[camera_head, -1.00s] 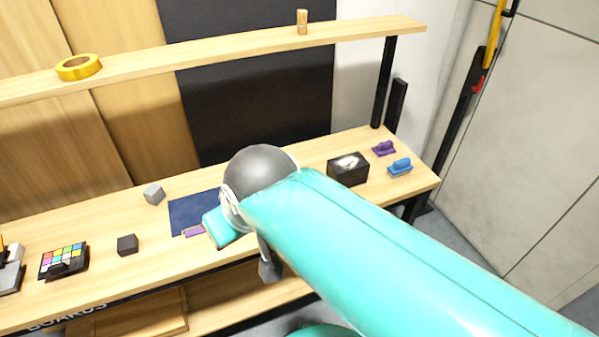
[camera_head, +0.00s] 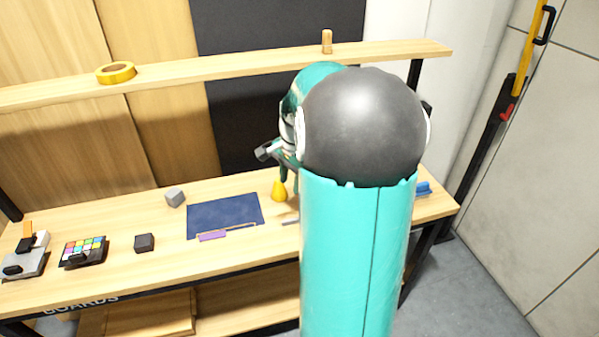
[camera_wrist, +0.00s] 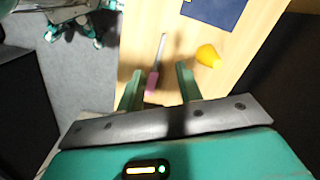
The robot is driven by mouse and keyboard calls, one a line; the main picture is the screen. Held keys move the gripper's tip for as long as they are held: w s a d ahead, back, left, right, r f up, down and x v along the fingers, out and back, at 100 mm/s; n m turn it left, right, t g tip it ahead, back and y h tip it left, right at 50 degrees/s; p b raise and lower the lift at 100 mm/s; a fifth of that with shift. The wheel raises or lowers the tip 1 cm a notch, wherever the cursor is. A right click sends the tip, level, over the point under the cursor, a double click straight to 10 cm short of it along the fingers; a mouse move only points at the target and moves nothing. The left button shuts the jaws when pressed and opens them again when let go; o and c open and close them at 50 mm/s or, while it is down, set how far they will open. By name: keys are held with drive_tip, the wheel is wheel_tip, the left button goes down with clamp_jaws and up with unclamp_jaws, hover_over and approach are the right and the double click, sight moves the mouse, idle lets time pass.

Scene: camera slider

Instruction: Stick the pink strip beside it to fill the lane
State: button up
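The navy mat (camera_head: 222,211) lies on the bench; its corner shows in the wrist view (camera_wrist: 220,12). A purple strip (camera_head: 212,236) lies at its front edge, beside a narrow pale-outlined lane (camera_head: 242,229). I cannot make out a separate loose pink strip. My arm hides part of the bench.
A shelf (camera_head: 210,69) with a tape roll (camera_head: 116,73) runs above the bench.

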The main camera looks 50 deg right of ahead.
drive_tip(key=s+d+f+m, duration=0.1)
drive_tip(key=d+f+m, duration=0.1)
drive_tip(key=d, duration=0.1)
drive_tip(key=s+d+f+m+y, duration=0.1)
drive_tip(key=d+f+m, duration=0.1)
drive_tip(key=d+f, duration=0.1)
drive_tip(key=s+d+f+m, duration=0.1)
drive_tip(key=s+d+f, duration=0.1)
drive_tip(key=d, duration=0.3)
drive_tip(key=shift+d+f+m, duration=0.15)
drive_tip(key=shift+f+m, duration=0.25)
drive_tip(key=shift+f, duration=0.25)
drive_tip(key=shift+y, duration=0.3)
drive_tip(key=shift+s+d+x, duration=0.15)
drive_tip(key=shift+d+x, duration=0.05)
drive_tip(key=shift+x, duration=1.05)
drive_tip(key=shift+s+d+x, duration=0.1)
drive_tip(key=shift+d+x, duration=0.15)
drive_tip(key=shift+x, duration=1.05)
drive_tip(key=shift+s+d+x, duration=0.15)
drive_tip(key=shift+d+x, duration=0.05)
drive_tip(key=shift+x, duration=1.05)
drive_tip(key=shift+f, duration=0.2)
drive_tip(key=c, duration=0.7)
drive_tip(key=shift+v, duration=1)
drive_tip(key=shift+a+r, duration=0.15)
drive_tip(key=shift+r, duration=0.25)
drive_tip(key=shift+w+r, duration=0.1)
drive_tip(key=shift+r, duration=1.05)
drive_tip(key=shift+a, duration=0.1)
